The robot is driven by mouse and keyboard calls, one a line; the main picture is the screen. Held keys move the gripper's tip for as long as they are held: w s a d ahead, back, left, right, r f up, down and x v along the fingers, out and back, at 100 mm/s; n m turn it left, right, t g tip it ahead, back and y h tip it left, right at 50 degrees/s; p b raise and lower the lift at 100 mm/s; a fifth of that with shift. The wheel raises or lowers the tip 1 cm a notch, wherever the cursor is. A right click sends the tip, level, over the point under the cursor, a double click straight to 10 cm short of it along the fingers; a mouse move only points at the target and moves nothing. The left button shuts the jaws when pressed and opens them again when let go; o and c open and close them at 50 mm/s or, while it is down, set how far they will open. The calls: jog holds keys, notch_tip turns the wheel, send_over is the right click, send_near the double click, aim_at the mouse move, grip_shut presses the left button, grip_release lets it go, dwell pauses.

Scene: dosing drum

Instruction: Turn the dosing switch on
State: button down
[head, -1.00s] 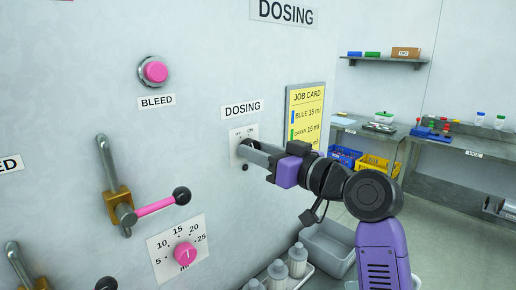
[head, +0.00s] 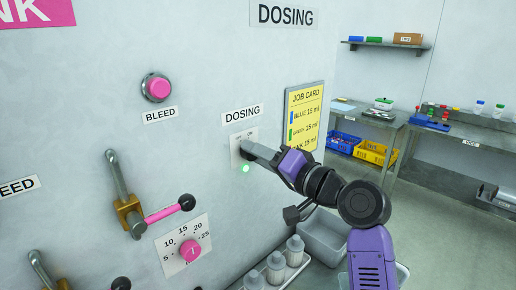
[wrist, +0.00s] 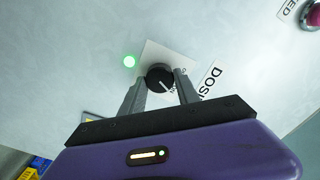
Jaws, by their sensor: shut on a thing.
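The dosing switch is a black round knob (wrist: 160,78) with a white pointer line, on a white plate (wrist: 180,57) on the wall. In the wrist view the pointer slants toward the "ON" marking, which is partly hidden. My gripper (wrist: 160,86) has one finger on each side of the knob and is shut on it. In the head view my gripper (head: 248,150) reaches the plate under the DOSING label (head: 242,113) and hides the knob. A small lamp (head: 245,169) below the plate glows green; it also shows lit in the wrist view (wrist: 129,62).
A pink BLEED button (head: 157,88), a lever valve with a pink handle (head: 162,214) and a pink dial (head: 190,250) are on the wall to the left. A yellow job card (head: 304,117) hangs right of the switch. White bottles (head: 276,268) stand below.

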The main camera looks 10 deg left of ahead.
jog(key=shift+m, duration=0.5)
jog(key=c, duration=0.9)
grip_release()
jog(key=shift+d, duration=0.1)
jog(key=b+v, duration=0.1)
jog(key=v, duration=0.6)
jog(key=shift+s+d+b, duration=0.25)
jog(key=shift+d+b, duration=0.05)
jog(key=shift+b, duration=0.05)
